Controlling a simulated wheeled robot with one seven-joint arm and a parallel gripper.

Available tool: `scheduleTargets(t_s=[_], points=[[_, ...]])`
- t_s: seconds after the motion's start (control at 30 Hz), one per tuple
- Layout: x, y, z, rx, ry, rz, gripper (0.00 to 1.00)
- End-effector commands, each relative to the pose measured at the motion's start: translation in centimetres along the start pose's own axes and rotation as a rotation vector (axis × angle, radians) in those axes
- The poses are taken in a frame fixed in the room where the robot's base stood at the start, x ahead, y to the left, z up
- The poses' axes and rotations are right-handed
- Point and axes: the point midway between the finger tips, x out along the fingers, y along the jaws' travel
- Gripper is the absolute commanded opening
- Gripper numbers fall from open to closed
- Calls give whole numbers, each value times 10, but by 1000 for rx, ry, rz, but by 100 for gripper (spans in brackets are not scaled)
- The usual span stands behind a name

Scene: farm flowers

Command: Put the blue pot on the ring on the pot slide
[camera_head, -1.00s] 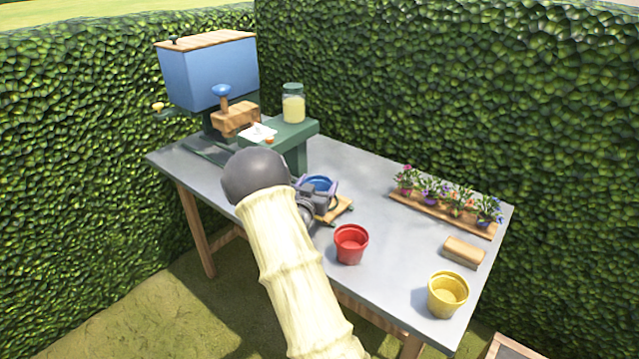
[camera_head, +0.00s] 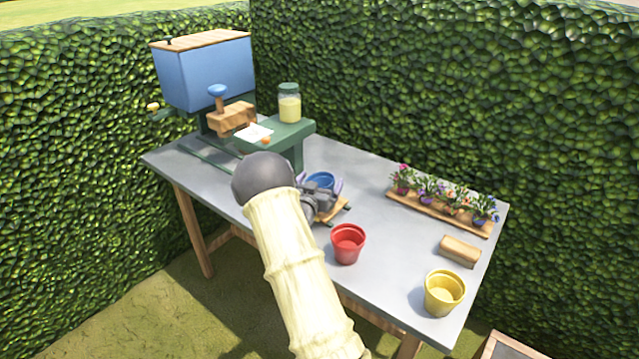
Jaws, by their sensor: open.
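The blue pot (camera_head: 321,180) stands upright around the middle of the grey table, its rim showing just behind my gripper. My gripper (camera_head: 322,186) is open, with one finger on each side of the pot; I cannot tell whether they touch it. The pot slide, a small wooden board (camera_head: 335,211), shows below and to the right of the gripper, and the pot appears to be over it. The ring and the pot's base are hidden by my gripper.
A red pot (camera_head: 347,244) and a yellow pot (camera_head: 444,293) stand on the table (camera_head: 395,262) to the right. A flower tray (camera_head: 437,211) and wooden block (camera_head: 460,250) lie farther right. A green stand (camera_head: 283,135) with a jar (camera_head: 289,104) and a blue hopper (camera_head: 205,75) rise at the left.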

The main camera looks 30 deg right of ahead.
Motion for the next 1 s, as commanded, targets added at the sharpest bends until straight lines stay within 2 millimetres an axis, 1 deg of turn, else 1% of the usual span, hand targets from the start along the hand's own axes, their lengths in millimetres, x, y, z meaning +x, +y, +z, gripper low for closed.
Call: scheduleTargets(t_s=[0.17,0.47,0.6,0.7,0.8,1.0], points=[[-15,1,0,0,0,2,99],[-66,9,0,0,1,15,99],[-93,7,0,0,1,13,99],[-107,4,-1,0,2,8,99],[-116,2,-1,0,2,3,99],[-119,0,-1,0,3,-1,99]])
